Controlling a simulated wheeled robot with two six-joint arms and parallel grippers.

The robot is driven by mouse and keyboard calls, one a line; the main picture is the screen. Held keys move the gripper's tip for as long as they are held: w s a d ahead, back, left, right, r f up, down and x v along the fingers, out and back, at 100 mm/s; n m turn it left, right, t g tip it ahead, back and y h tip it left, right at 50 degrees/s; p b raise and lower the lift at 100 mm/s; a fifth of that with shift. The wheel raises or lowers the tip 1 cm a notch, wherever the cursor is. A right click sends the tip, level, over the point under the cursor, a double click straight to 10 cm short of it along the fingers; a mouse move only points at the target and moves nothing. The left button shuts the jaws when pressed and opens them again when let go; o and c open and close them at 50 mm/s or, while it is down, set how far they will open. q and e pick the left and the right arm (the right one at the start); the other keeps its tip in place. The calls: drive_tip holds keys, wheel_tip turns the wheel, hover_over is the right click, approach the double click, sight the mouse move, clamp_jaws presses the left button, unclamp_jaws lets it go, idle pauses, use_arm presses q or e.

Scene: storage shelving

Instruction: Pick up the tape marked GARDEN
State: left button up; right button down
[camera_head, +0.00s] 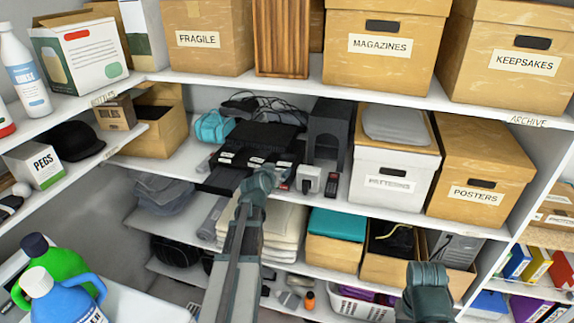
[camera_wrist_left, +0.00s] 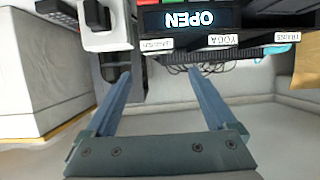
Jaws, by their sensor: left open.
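The left wrist view is upside down. There one label (camera_wrist_left: 222,40) reads YOGA and another (camera_wrist_left: 285,36) seems to read TRAINS. The third label (camera_wrist_left: 157,44) is not clearly legible, so I cannot confirm GARDEN. My left gripper (camera_head: 257,183) is just in front of the tapes; its open, empty fingers (camera_wrist_left: 160,73) point toward the third label, apart from it. My right gripper (camera_head: 427,282) is low at right, its fingers hidden.
A white plug-like device (camera_head: 308,180) and a small dark device (camera_head: 331,185) sit just right of the tapes. A white PATTERNS box (camera_head: 393,205) stands further right. A dark upright case (camera_head: 326,130) and cables (camera_head: 270,104) are behind. The shelf above limits height.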

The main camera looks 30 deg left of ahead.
sight(285, 163)
use_arm(q)
drive_tip(key=b+x, duration=0.2)
drive_tip(key=x, duration=0.4)
drive_tip(key=shift+w+a+f, duration=0.1)
drive_tip(key=shift+w+f, duration=0.1)
drive_tip(key=shift+w, duration=0.05)
drive_tip(key=shift+w, duration=0.1)
drive_tip(key=b+x, duration=0.2)
drive_tip(key=x, duration=0.3)
drive_tip(key=shift+f, duration=0.1)
drive_tip(key=shift+c, duration=0.6)
drive_tip(key=c, duration=1.1)
